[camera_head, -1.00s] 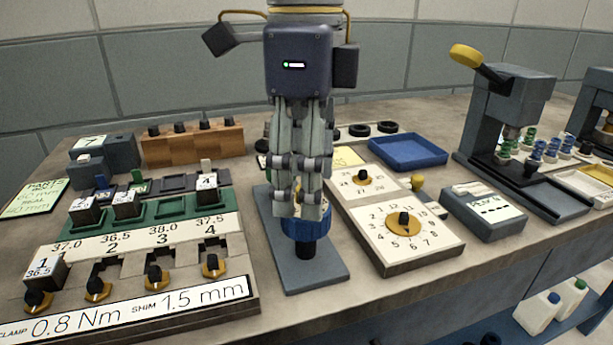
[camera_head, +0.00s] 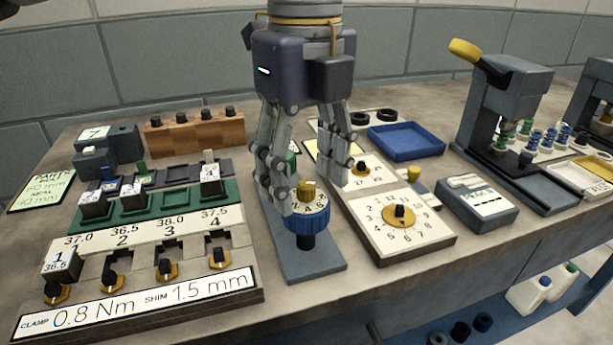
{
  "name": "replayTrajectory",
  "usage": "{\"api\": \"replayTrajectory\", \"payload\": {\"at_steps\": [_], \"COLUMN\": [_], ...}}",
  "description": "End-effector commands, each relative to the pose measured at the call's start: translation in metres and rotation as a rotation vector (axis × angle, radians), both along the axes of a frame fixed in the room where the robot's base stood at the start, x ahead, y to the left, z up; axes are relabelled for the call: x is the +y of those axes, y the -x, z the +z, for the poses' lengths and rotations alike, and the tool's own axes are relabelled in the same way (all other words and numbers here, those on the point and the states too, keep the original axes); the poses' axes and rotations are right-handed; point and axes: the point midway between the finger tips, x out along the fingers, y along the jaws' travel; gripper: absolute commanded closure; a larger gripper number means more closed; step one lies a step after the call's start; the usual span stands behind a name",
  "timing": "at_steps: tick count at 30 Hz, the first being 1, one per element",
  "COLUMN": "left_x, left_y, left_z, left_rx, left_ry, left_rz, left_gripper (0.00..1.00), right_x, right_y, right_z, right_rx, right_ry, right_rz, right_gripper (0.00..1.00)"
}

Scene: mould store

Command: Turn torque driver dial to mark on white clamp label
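The torque driver stands upright on a grey base plate (camera_head: 306,267), with a blue ribbed dial (camera_head: 307,229), a black lower part and a brass knob (camera_head: 306,190) on top. Several numbers show on the dial's pale top face, but its setting is too small to read surely. The white clamp label (camera_head: 136,306) at the front left reads "CLAMP 0.8 Nm" and "SHIM 1.5 mm". My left gripper (camera_head: 312,186) is open above the driver. One finger is close by the dial's left side and partly covers it; the other is behind right. My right gripper is not in view.
The numbered clamp rack (camera_head: 155,235) lies left of the driver. A white panel with a round dial (camera_head: 402,229) is close on the right, with a grey box (camera_head: 479,205) beyond. A blue tray (camera_head: 405,142) and a press (camera_head: 505,110) are farther back.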

Motion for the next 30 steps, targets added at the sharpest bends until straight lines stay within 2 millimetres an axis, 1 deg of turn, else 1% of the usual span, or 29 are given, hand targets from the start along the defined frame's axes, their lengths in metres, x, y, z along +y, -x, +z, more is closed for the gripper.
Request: {"api": "replayTrajectory", "payload": {"at_steps": [1,2,3,5,6,7,17,22,30], "left_x": [0.000,0.000,0.000,0.000,0.000,0.000,0.000,0.000,0.000], "left_y": [0.000,0.000,0.000,0.000,0.000,0.000,0.000,0.000,0.000], "left_z": [0.000,0.000,0.000,0.000,0.000,0.000,0.000,0.000,0.000], "left_rx": [0.000,0.000,0.000,0.000,0.000,0.000,0.000,0.000,-0.001], "left_ry": [0.000,0.000,0.000,0.000,0.000,0.000,0.000,0.000,-0.001], "left_rz": [0.001,0.001,0.001,0.002,0.002,0.002,0.004,0.034,0.104], "left_gripper": [0.60,0.67,0.76,0.89,0.98,1.00,1.00,1.00,1.00], "right_x": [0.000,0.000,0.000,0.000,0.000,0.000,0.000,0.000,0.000], "right_y": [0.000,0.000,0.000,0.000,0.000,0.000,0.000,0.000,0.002], "right_z": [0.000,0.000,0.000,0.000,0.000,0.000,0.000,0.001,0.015], "right_rx": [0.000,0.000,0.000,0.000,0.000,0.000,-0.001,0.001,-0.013], "right_ry": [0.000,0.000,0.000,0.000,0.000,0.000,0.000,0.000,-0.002], "right_rz": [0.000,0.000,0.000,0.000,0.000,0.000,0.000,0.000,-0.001], "right_gripper": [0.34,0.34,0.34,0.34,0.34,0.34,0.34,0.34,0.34]}}
